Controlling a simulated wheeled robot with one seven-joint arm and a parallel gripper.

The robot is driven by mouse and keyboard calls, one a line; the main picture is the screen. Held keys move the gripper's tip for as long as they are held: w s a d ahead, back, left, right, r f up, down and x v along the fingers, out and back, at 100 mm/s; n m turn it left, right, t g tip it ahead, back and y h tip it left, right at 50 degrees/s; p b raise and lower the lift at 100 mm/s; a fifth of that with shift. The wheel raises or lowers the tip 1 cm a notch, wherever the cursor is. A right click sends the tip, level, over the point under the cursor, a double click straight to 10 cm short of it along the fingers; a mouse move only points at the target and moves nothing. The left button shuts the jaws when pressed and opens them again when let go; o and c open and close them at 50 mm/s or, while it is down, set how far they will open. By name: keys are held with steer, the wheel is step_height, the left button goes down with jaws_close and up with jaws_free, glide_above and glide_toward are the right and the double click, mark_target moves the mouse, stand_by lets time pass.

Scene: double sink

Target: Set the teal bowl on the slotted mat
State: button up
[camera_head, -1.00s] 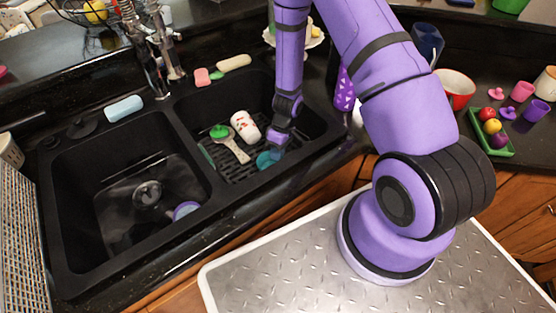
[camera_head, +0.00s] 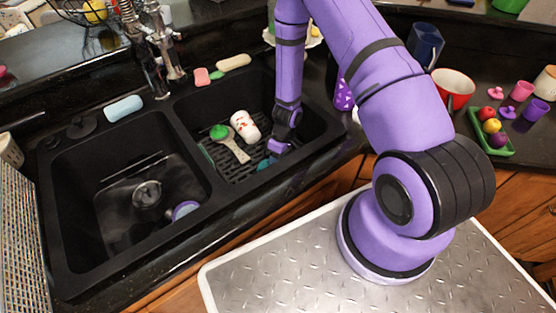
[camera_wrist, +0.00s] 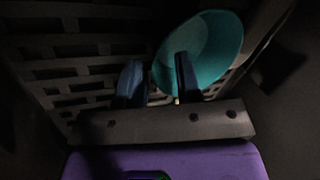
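In the wrist view the bowl (camera_wrist: 222,45) looks tilted, at the right side of the slotted mat (camera_wrist: 62,62). The dark mat (camera_head: 226,169) lies on the basin floor. My gripper (camera_wrist: 158,80) is open, its fingers apart. The right finger overlaps the bowl's interior, and the bowl's left edge shows between the fingers. Contact cannot be told. In the head view my gripper (camera_head: 276,154) is low in the basin's front right part.
A white patterned cup (camera_head: 245,127) and a green-and-beige brush (camera_head: 229,140) lie on the mat. The basin walls and the divider (camera_head: 192,150) stand close around. The left basin holds a purple-rimmed item (camera_head: 185,210).

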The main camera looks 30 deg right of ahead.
steer(key=w+d+r+m+t, duration=0.1)
steer(key=w+r, duration=0.1)
steer(key=r, duration=1.1)
steer(key=w+d+r+t, duration=0.1)
steer(key=r, duration=1.3)
steer(key=s+r+m+t, duration=0.1)
steer(key=s+r, duration=0.3)
steer(key=r, duration=1)
steer(key=s+r+m+t+h, duration=0.3)
steer(key=s+r+m+t, duration=0.1)
steer(key=s+r, duration=1.1)
steer(key=s, duration=0.4)
steer(key=shift+s+d+r+h, duration=0.3)
steer(key=shift+d+r, duration=0.1)
steer(key=shift+t, duration=0.3)
